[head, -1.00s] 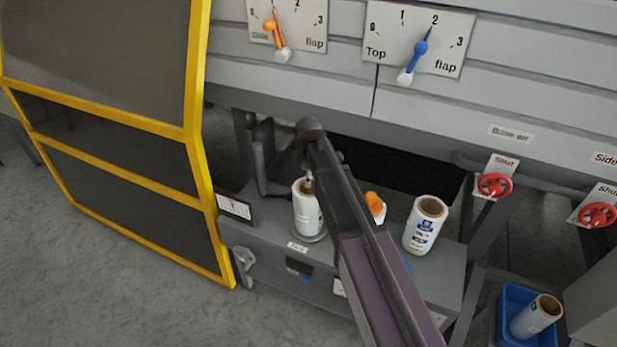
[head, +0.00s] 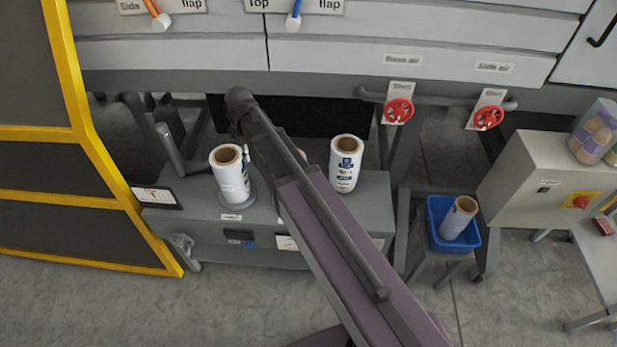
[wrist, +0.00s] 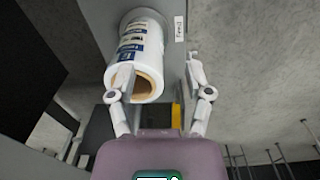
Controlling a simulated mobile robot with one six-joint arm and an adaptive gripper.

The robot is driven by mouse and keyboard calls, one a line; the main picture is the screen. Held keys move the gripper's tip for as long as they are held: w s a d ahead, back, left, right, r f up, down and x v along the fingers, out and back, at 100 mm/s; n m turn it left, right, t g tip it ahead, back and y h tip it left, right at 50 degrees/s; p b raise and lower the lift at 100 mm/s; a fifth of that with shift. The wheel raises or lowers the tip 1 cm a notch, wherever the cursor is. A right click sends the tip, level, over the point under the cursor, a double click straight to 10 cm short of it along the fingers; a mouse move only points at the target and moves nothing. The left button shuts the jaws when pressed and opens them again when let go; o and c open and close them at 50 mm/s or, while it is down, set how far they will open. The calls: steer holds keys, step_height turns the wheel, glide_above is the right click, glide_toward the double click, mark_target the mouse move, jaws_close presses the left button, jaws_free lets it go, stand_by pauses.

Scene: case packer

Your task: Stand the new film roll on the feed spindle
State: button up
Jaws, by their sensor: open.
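A white film roll (head: 232,182) with a brown core stands upright on a round grey base at the left of the low grey bench. A small label (head: 231,217) is in front of it; the spindle itself is hidden. The wrist view shows this printed roll (wrist: 135,50) on its grey disc (wrist: 143,17), open core end toward me. My gripper (wrist: 159,84) is open and empty; its left finger overlaps the roll's near end in the picture, and contact cannot be told. My arm hides the gripper in the head view. A second printed roll (head: 345,168) stands upright farther right.
A blue bin (head: 437,238) on a stand at the right holds a third, leaning roll (head: 460,216). Red valve wheels (head: 398,111) hang above the bench's right side. A yellow-framed guard (head: 82,125) stands at the left. A grey control box (head: 540,180) is at far right.

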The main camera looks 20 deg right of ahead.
steer(key=s+d+m, duration=1.3)
steer(key=s+d, duration=0.2)
steer(key=shift+s, duration=0.4)
